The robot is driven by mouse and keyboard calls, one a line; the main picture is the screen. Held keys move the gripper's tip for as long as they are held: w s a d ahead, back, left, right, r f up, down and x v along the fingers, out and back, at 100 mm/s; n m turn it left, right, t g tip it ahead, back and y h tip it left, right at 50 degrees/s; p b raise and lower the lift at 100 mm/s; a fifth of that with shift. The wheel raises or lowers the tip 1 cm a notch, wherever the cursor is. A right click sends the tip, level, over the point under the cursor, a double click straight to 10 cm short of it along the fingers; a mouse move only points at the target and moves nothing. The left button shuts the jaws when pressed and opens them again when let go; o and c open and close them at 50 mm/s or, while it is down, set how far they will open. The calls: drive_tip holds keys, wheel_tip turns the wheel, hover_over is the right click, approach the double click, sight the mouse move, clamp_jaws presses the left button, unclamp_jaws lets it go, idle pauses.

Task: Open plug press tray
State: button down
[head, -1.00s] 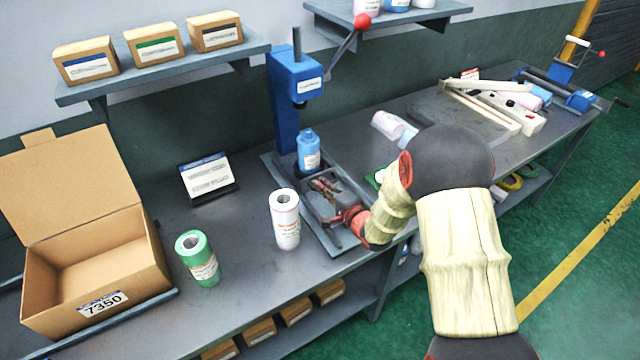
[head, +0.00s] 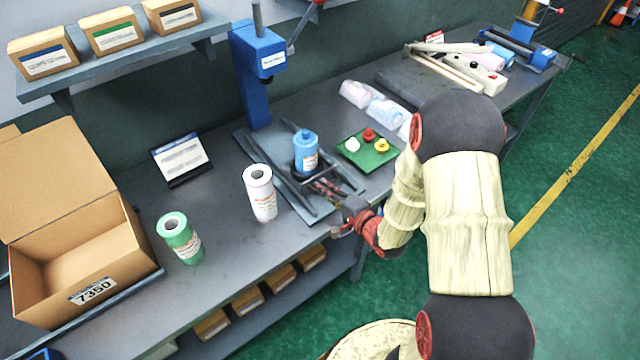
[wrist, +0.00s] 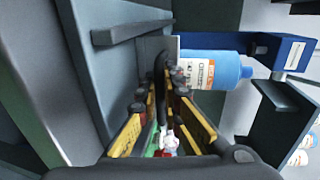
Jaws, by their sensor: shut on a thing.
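The plug press (head: 255,65) is a blue upright column on a grey base (head: 268,158). Its tray (head: 297,171) is slid forward along the base rails, clear of the press head. A blue roll or bottle with a white label (head: 305,147) stands upright on the tray. It also shows in the wrist view (wrist: 207,70). My gripper (head: 328,187) is at the tray's front end, shut on the dark tray handle (wrist: 160,75), which shows between the yellow-sided fingers in the wrist view. My fingers partly hide the handle in the head view.
A white roll (head: 260,193) and a green roll (head: 180,240) stand left of the press, near an open cardboard box (head: 85,250). A green tray with coloured caps (head: 368,160) lies to the right of the press. The green floor in front is open.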

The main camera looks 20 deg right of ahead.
drive_tip(key=shift+f, duration=0.15)
drive_tip(key=c, duration=2)
unclamp_jaws()
drive_tip(key=v, duration=1.2)
